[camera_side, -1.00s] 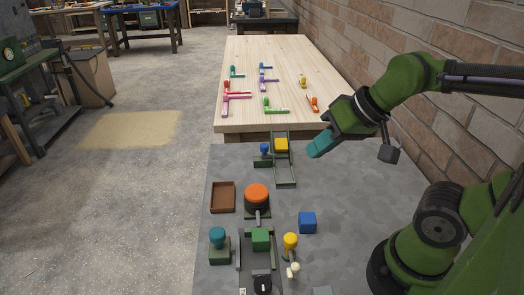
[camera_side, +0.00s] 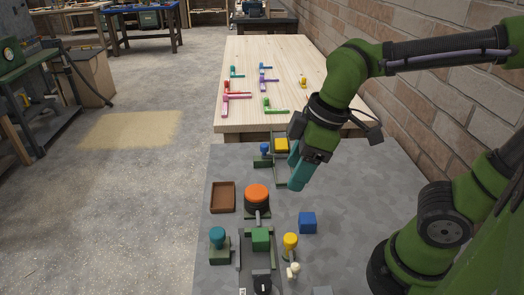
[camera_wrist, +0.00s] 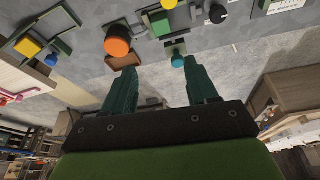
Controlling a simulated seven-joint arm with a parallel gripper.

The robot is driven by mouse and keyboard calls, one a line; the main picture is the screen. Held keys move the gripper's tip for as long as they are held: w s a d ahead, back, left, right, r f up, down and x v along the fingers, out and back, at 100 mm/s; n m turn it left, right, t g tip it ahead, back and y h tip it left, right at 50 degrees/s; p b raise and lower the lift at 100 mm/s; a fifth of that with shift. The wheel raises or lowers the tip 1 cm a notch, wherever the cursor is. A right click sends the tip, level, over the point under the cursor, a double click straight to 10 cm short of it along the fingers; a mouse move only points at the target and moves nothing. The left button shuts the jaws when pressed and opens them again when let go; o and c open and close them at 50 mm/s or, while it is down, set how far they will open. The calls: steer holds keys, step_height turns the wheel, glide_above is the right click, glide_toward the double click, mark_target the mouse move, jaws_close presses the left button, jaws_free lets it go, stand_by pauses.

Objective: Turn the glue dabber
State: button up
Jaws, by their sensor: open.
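My gripper (camera_side: 296,172) is open and empty above the grey bench top, to the right of the yellow block (camera_side: 281,145) and above the orange round knob (camera_side: 257,194). In the wrist view its two teal fingers are spread, and my gripper (camera_wrist: 160,72) has nothing between them. The orange knob (camera_wrist: 117,44) and a teal-topped knob (camera_wrist: 178,61) show beyond the fingertips. In the side view the teal knob (camera_side: 217,234) stands at the front left and a yellow-topped knob (camera_side: 290,241) at the front right. I cannot tell which fitting is the glue dabber.
A brown tray (camera_side: 222,198), a green block (camera_side: 260,237) and a blue block (camera_side: 307,222) are on the grey bench top. A small blue knob (camera_side: 264,150) stands left of the yellow block. A wooden table (camera_side: 250,60) behind holds several coloured pieces. A brick wall is at the right.

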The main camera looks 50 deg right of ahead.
mark_target(291, 236)
steer(key=f+n+g, duration=0.1)
steer(key=f+n, duration=0.4)
steer(key=n, duration=0.1)
steer(key=a+f+n+g+h, duration=0.1)
steer(key=f+n, duration=0.5)
steer(key=n, duration=0.1)
steer(key=f+n+g+h, duration=0.1)
steer(key=f+n, duration=0.4)
steer(key=n, duration=0.1)
steer(key=shift+s+a+f+n, duration=0.3)
steer(key=shift+s+a, duration=0.05)
steer(key=shift+s, duration=0.05)
jaws_close()
